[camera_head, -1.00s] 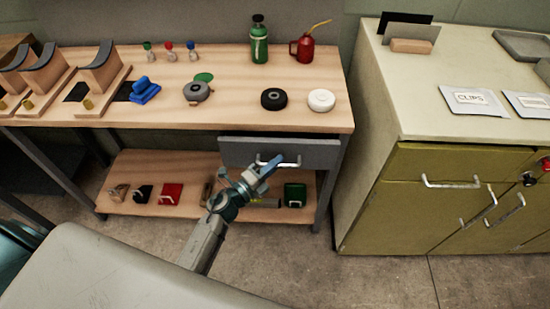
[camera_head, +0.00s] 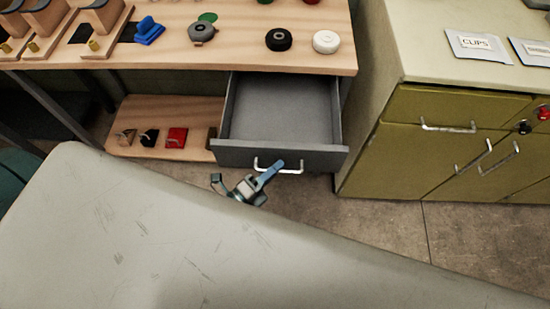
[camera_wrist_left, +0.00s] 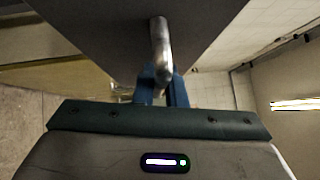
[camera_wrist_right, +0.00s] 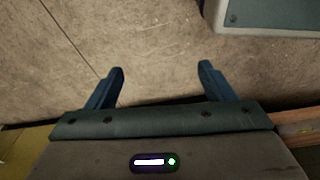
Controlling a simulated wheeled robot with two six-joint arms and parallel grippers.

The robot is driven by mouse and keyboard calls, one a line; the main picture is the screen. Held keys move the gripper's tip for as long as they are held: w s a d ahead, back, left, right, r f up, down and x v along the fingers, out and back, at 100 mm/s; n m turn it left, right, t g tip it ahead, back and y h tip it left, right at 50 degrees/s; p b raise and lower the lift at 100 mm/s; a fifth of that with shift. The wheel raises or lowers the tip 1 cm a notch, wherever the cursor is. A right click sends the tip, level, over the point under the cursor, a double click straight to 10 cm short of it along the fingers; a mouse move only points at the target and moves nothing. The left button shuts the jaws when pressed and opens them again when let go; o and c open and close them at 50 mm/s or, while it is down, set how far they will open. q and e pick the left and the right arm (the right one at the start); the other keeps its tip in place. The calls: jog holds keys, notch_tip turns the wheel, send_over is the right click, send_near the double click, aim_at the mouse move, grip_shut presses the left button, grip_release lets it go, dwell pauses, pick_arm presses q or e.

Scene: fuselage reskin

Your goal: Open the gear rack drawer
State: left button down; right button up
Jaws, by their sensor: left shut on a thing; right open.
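The gear rack drawer (camera_head: 280,110) is a grey drawer under the wooden workbench. It stands pulled well out and its inside looks empty. Its front panel (camera_head: 230,154) carries a silver bar handle (camera_head: 291,170). My left gripper (camera_head: 272,170) is at that handle in the head view. In the left wrist view its blue fingers (camera_wrist_left: 163,88) are shut around the handle bar (camera_wrist_left: 160,50). My right gripper (camera_wrist_right: 160,85) shows in the right wrist view, open and empty above the concrete floor. It is not seen in the head view.
The workbench top (camera_head: 240,55) holds a black roll (camera_head: 279,39), a white roll (camera_head: 326,41) and other parts. A red block (camera_head: 176,138) sits on the lower shelf. An olive cabinet (camera_head: 400,160) stands to the right. A pale grey surface (camera_head: 200,245) fills the foreground.

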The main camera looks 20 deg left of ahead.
pick_arm(q)
jog(key=c, duration=1.8)
grip_release()
jog(key=shift+o, duration=0.2)
jog(key=shift+s+a+f, duration=0.1)
jog(key=shift+s+a, duration=0.05)
jog(key=shift+s, duration=0.15)
jog(key=b+v, duration=0.3)
jog(key=v, duration=0.7)
pick_arm(e)
jog(key=w+r, duration=0.3)
jog(key=r, duration=0.6)
jog(key=shift+w+a+t, duration=0.3)
jog(key=shift+w+a, duration=0.05)
jog(key=shift+a, duration=0.05)
pick_arm(q)
jog(key=shift+a, duration=0.1)
